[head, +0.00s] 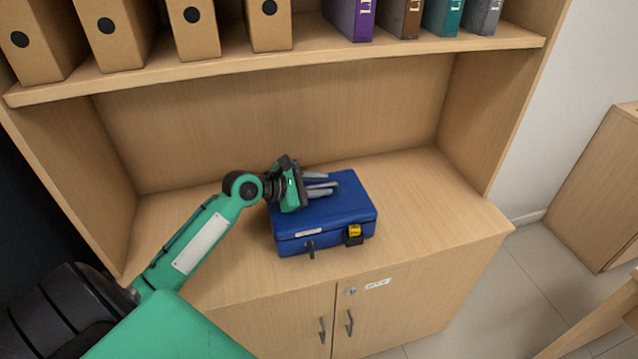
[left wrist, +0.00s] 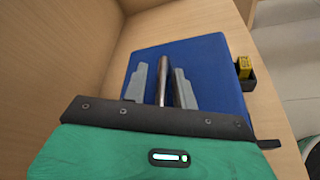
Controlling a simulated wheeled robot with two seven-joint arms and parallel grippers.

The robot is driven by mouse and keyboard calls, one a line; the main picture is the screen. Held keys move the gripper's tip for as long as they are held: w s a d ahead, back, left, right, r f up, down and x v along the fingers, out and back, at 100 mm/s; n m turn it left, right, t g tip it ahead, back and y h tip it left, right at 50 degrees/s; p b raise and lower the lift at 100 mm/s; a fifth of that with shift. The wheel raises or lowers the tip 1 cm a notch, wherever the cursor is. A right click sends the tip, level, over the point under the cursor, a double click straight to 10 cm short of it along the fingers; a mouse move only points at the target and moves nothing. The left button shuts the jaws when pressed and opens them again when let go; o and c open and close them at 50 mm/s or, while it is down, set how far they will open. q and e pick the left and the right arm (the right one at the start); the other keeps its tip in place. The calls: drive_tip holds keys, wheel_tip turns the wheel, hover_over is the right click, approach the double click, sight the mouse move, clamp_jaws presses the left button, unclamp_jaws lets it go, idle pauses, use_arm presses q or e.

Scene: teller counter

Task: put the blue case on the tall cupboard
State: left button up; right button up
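The blue case (head: 335,218) sits flat on the worktop of the tall cupboard (head: 440,205), below its shelf. It has a white label, a small latch and a yellow tag on its front. It also shows in the left wrist view (left wrist: 205,60). My left gripper (head: 328,183) is right above the lid. In the left wrist view its two grey fingers (left wrist: 170,80) stand apart, with the metal handle bar (left wrist: 163,82) between them. A gap shows between the bar and the right finger. My right gripper is not in view.
The shelf (head: 300,60) above carries brown file boxes (head: 110,35) and several coloured binders (head: 400,18). The worktop is bare right of the case. Cupboard doors (head: 385,310) are shut below. Another wooden unit (head: 605,190) stands at the right across tiled floor.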

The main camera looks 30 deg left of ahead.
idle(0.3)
use_arm(q)
drive_tip(key=shift+s+a+r, duration=0.1)
drive_tip(key=shift+s+a, duration=0.05)
drive_tip(key=shift+s, duration=0.1)
drive_tip(key=v, duration=0.6)
drive_tip(key=shift+s+a+r, duration=0.2)
drive_tip(key=shift+s, duration=0.2)
